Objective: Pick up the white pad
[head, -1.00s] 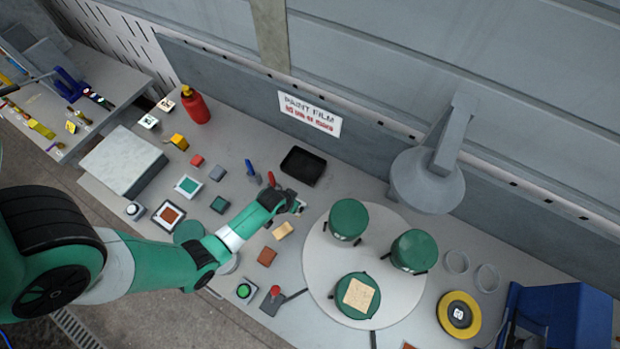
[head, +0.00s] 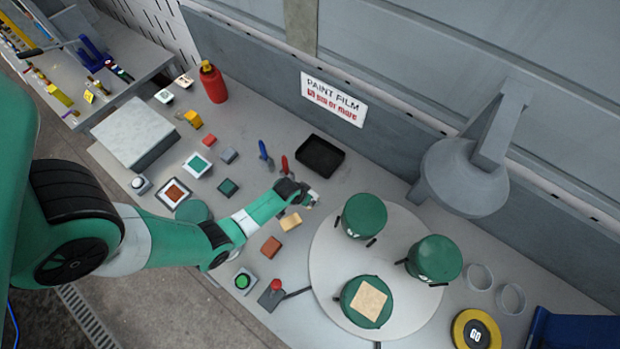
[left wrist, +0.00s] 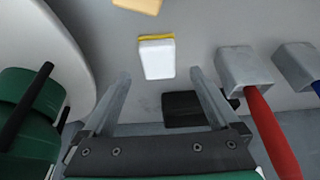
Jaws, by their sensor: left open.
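The white pad (left wrist: 157,60) lies on the bench in the left wrist view, with a yellow strip along its far edge. It shows beyond and between the fingertips of my left gripper (left wrist: 160,76), which is open and empty. The fingers do not touch the pad. In the head view my left gripper (head: 308,199) hangs over the bench between the tan block (head: 290,222) and the black tray (head: 320,156). I cannot make out the pad clearly there; the gripper seems to hide it. My right gripper is in neither view.
A round pale disc (head: 325,260) with green cans (head: 365,216) stands to the right of the gripper. A brown block (head: 271,246) lies nearer the front edge.

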